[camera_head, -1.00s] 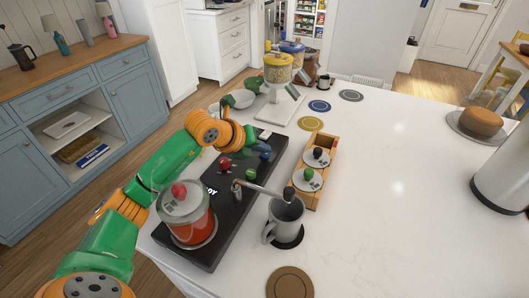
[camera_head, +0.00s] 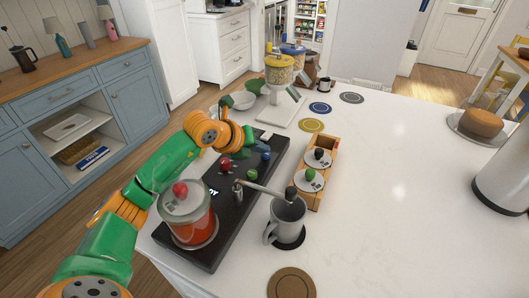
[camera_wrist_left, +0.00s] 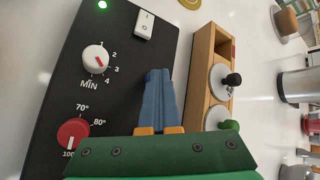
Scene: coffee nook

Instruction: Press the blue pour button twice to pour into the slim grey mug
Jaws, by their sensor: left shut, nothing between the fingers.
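The slim grey mug (camera_head: 286,222) stands upright on a dark round pad, beneath the tip of the pouring arm (camera_head: 265,188). Its contents are too small to tell. The black machine (camera_head: 232,208) carries small buttons; the blue pour button (camera_head: 265,156) shows near its right edge, with a green button (camera_head: 253,174) nearer to me. My left gripper (camera_head: 249,138) is over the far part of the machine. My right gripper is out of view.
A glass jar of red liquid (camera_head: 188,222) stands on the machine's near end. A wooden box (camera_head: 330,152) with black- and green-knobbed lids sits right of the machine. A grain dispenser (camera_head: 279,75) stands behind. The counter's right middle is clear.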

